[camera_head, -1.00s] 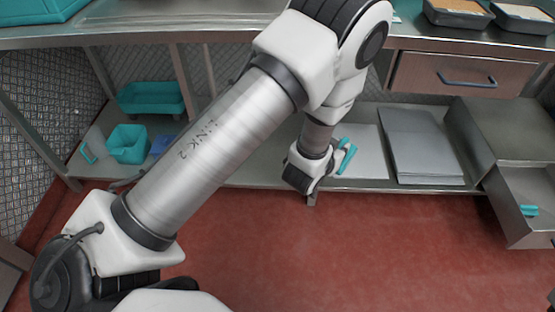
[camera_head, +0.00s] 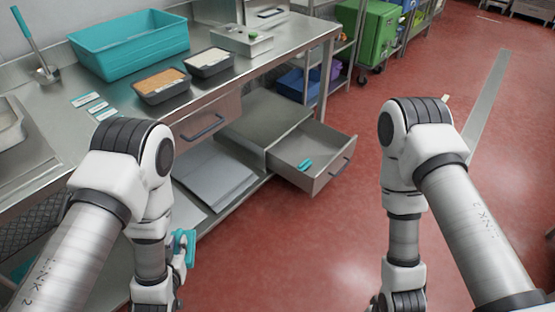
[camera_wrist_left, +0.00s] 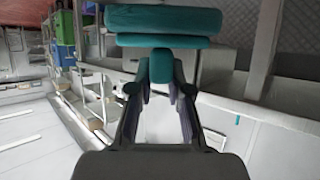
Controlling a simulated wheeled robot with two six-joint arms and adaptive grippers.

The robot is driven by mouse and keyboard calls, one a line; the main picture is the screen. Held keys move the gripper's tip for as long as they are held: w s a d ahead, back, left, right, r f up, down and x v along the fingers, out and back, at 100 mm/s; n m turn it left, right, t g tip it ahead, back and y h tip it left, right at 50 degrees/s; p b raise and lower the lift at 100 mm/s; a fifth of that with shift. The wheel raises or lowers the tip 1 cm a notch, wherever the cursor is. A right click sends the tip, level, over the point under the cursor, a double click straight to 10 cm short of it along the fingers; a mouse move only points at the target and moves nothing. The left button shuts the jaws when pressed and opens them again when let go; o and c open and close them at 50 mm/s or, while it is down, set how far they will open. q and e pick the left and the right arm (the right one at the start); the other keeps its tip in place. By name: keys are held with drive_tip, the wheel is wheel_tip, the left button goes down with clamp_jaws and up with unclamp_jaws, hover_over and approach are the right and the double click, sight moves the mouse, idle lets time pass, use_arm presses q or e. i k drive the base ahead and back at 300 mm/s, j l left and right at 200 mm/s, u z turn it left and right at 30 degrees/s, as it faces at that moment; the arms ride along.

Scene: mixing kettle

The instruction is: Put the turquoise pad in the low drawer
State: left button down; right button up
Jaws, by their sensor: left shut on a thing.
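The turquoise pad (camera_head: 186,246), a block with a handle, is held by my left gripper (camera_head: 180,262), low at the left beside the lower shelf. In the left wrist view the wide pad (camera_wrist_left: 163,20) lies across the top, and the jaws (camera_wrist_left: 161,88) are shut on its handle. The low drawer (camera_head: 335,178) stands pulled out, right of and beyond the pad, open at the top. A small turquoise item (camera_head: 305,165) lies inside it. My right arm comes down at the right; its jaws are cut off by the bottom edge.
A grey sheet stack (camera_head: 215,178) lies on the lower shelf between pad and drawer. A closed upper drawer (camera_head: 205,120) hangs under the steel counter, which bears a turquoise tub (camera_head: 130,45) and two food trays. Red floor (camera_head: 300,245) is clear in front of the low drawer.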

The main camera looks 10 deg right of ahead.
sight(309, 151)
drive_tip(key=i+z, duration=0.35)
drive_tip(key=i, duration=0.15)
drive_tip(key=i+z, duration=0.3)
drive_tip(key=i, duration=0.2)
drive_tip(key=i+j+z, duration=0.2)
drive_tip(key=i+z, duration=0.15)
drive_tip(key=i, duration=0.15)
drive_tip(key=i+j+z, duration=0.3)
drive_tip(key=i+j, duration=0.5)
drive_tip(key=i, duration=0.25)
